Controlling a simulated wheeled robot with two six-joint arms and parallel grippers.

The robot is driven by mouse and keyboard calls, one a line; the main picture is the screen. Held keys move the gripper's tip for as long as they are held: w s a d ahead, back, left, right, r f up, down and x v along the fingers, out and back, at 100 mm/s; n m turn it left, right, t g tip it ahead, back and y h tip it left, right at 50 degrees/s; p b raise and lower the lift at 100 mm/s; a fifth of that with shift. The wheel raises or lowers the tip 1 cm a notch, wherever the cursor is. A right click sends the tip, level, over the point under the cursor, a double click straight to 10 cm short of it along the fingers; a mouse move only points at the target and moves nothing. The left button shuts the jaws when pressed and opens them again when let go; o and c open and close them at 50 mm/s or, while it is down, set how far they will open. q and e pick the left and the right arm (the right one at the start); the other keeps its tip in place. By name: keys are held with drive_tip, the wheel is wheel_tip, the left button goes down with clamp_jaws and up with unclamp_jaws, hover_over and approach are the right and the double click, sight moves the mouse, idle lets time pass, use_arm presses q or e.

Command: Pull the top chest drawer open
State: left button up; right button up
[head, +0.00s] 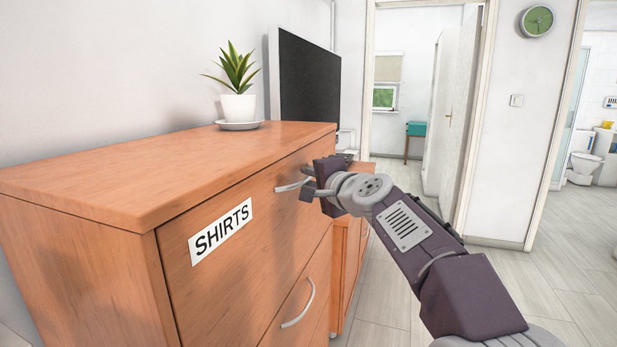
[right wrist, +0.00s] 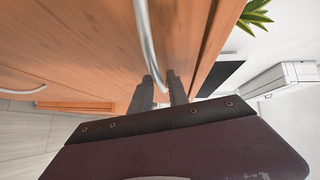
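The wooden chest (head: 90,265) stands at the left in the head view. Its top drawer (head: 240,265) bears a white "SHIRTS" label (head: 221,231) and looks closed, flush with the front. The top drawer's curved metal handle (head: 287,187) also shows in the right wrist view (right wrist: 146,45). My right gripper (head: 306,183) is at this handle, its fingers apart on either side of the bar. In the right wrist view the two fingers (right wrist: 163,80) straddle the handle with some gap left. My left gripper is not in view.
A lower drawer with its own handle (head: 300,305) is beneath. A potted plant (head: 238,95) on a saucer and a dark screen (head: 308,80) are behind. The floor (head: 560,290) to the right is clear, with an open doorway (head: 410,110) beyond.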

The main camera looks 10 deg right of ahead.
drive_tip(key=shift+w+a, duration=0.1)
drive_tip(key=shift+w, duration=0.45)
clamp_jaws()
drive_tip(key=shift+f, duration=0.1)
idle(0.9)
